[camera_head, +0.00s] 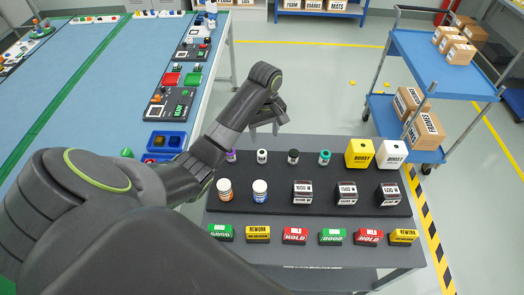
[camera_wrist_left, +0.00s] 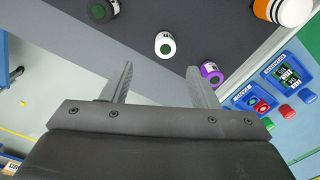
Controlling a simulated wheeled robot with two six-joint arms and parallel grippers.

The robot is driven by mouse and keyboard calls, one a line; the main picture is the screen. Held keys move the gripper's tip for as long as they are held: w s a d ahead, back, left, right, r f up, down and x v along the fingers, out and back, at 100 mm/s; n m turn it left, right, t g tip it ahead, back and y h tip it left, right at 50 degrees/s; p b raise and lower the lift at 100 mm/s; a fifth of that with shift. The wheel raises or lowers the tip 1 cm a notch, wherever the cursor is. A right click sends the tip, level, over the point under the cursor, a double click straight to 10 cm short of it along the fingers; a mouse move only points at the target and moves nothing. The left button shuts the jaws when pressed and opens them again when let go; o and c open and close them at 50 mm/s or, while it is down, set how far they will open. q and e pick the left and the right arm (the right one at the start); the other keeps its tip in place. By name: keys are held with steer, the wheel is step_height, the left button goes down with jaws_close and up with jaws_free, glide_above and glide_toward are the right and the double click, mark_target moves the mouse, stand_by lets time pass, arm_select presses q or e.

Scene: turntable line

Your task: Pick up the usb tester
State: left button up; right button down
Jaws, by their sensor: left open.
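My left gripper (camera_head: 268,122) is over the far edge of the dark display board (camera_head: 240,210) in the head view. In the left wrist view the gripper (camera_wrist_left: 159,72) is open, with nothing between its fingers. I cannot tell which thing, if any, is the usb tester. Several small black-and-white boxes (camera_head: 347,193) stand on the board in the head view.
A yellow box (camera_head: 359,153) and a white box (camera_head: 391,155) stand at the board's right. Coloured label blocks (camera_head: 331,236) line its front. A blue-topped bench (camera_head: 110,75) is at left. A blue cart (camera_head: 425,68) with cartons is at right.

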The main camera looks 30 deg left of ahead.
mark_target(262, 152)
arm_select(q)
step_height(262, 152, down, 6)
steer(key=b, duration=0.5)
steer(key=f, duration=0.4)
steer(key=shift+s+a, duration=0.25)
steer(key=shift+s, duration=0.15)
steer(key=shift+f, duration=0.35)
steer(key=c, duration=1.1)
